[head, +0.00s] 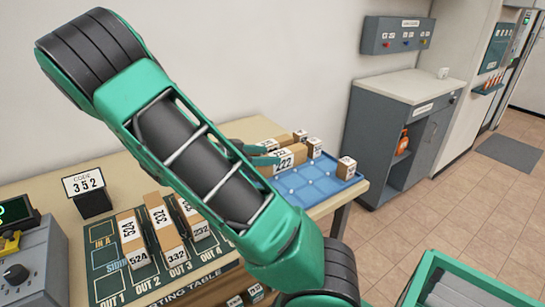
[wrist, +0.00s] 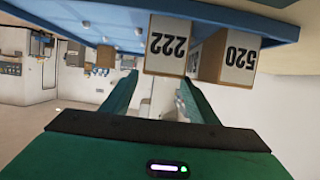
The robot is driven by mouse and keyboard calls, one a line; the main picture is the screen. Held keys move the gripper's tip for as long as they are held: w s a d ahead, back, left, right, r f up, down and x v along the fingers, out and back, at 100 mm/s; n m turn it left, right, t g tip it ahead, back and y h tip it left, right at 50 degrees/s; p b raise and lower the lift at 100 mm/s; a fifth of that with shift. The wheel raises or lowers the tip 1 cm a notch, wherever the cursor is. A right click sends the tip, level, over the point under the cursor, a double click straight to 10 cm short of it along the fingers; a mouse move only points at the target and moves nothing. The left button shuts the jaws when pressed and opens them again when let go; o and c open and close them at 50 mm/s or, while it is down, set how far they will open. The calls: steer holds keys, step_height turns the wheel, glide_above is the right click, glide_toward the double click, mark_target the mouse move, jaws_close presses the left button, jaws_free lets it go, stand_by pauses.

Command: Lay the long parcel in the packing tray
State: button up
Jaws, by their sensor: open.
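A brown parcel labelled 222 (head: 285,157), longer than its small neighbours, lies at the back left of the blue tray (head: 318,190). My gripper (head: 268,153) is at the parcel's left end, partly hidden by my arm. In the wrist view, which looks upside down, my open gripper (wrist: 158,92) has empty space between its fingers. The 222 parcel's label end (wrist: 165,46) shows there, with a parcel labelled 520 (wrist: 228,55) beside it and the blue tray (wrist: 120,22) along the top. I cannot tell whether a finger touches the 222 parcel.
Several small parcels stand along the tray's back and right (head: 346,168). Parcels labelled 524 (head: 130,235), 332 (head: 165,230) and 232 (head: 195,222) lie on the dark sorting mat (head: 105,265). A code sign (head: 84,185) stands behind them. The tray's front is clear. A grey cabinet (head: 400,130) stands right.

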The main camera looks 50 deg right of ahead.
steer(key=v, duration=0.5)
steer(key=shift+a+r, duration=0.1)
steer(key=shift+a, duration=0.3)
